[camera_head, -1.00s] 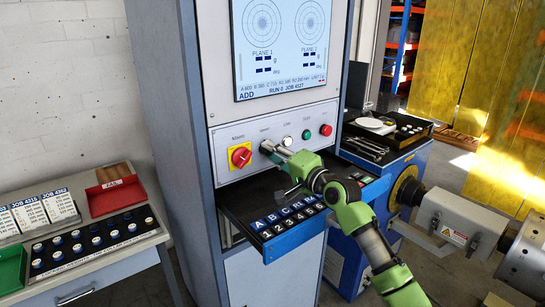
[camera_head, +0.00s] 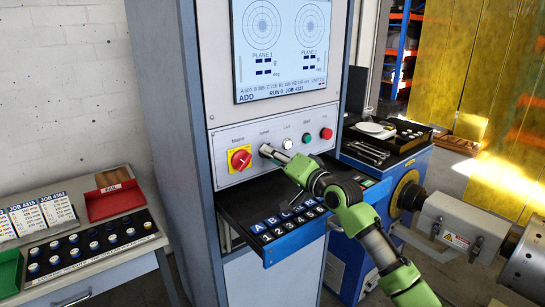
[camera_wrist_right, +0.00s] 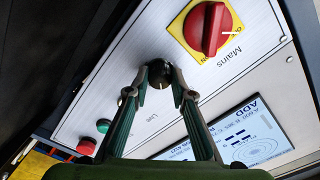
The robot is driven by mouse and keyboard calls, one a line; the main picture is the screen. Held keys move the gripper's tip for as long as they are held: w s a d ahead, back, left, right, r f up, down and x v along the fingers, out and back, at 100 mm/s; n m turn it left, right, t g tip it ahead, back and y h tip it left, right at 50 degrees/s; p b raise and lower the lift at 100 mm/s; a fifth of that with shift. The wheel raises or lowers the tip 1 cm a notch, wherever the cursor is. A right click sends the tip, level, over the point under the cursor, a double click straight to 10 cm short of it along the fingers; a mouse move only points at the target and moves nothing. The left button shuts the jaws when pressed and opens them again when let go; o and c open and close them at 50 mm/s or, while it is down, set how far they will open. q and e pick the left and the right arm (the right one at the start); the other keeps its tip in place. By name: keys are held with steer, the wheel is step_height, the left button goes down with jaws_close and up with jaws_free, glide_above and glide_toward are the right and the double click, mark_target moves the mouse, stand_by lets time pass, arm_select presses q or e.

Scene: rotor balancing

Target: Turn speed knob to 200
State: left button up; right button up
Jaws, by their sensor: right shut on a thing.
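The black speed knob (camera_wrist_right: 159,72) is on the silver control panel (camera_head: 225,130), beside the red mains switch on its yellow plate. My right gripper (camera_wrist_right: 160,84) is shut on the knob, with one fingertip on each side of it in the right wrist view. In the head view my right gripper (camera_head: 267,150) reaches the panel from the lower right and its tips cover most of the knob. The knob's scale and pointer are too small or hidden to read. My left gripper is not in view.
The red mains switch (camera_head: 241,159) is close to the left of the knob. A lettered drawer (camera_head: 288,237) stands open below my right wrist. The display (camera_head: 283,48) is above.

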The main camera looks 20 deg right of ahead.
steer(key=o, duration=1.1)
steer(key=v, duration=1.2)
